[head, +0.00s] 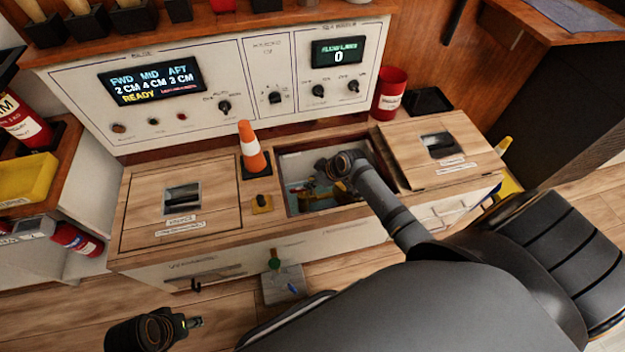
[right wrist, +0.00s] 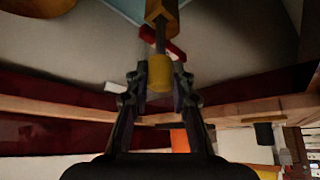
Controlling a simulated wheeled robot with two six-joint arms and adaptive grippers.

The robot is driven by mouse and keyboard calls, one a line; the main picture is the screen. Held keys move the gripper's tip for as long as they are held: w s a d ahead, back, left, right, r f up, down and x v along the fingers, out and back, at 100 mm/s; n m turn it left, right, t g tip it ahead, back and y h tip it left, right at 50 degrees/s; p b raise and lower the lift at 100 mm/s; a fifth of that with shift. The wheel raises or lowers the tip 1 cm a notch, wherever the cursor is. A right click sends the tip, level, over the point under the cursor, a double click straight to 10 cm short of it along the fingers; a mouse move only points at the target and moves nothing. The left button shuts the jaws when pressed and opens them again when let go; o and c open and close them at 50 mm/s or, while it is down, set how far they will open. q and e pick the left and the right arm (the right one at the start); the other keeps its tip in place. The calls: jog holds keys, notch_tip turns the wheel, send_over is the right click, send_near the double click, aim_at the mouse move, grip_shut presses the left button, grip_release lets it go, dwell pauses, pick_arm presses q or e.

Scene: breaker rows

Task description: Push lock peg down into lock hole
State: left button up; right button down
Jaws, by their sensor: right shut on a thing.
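My right arm reaches into the open middle bay (head: 289,205) of the white cabinet. My right gripper (right wrist: 160,85) is shut on a yellow cylindrical knob (right wrist: 159,70) in the right wrist view. A dark rod runs from the knob to a yellow-orange block (right wrist: 164,12). In the head view the wrist partly covers this gripper and yellow parts in the bay. I cannot tell for sure which piece is the lock peg, and no lock hole is clearly seen. My left gripper (head: 194,322) is low at the left, away from the cabinet; its jaw state is unclear.
Wooden lids lie left (head: 150,205) and right (head: 415,155) of the bay. A control panel (head: 235,95) rises behind. A red can (head: 390,95) stands back right.

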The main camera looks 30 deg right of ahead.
jog(key=shift+f+b, duration=1)
jog(key=shift+f, duration=0.55)
jog(key=c, duration=1.1)
grip_release()
jog(key=shift+r, duration=0.1)
jog(key=v, duration=1.2)
jog(key=shift+a, duration=0.1)
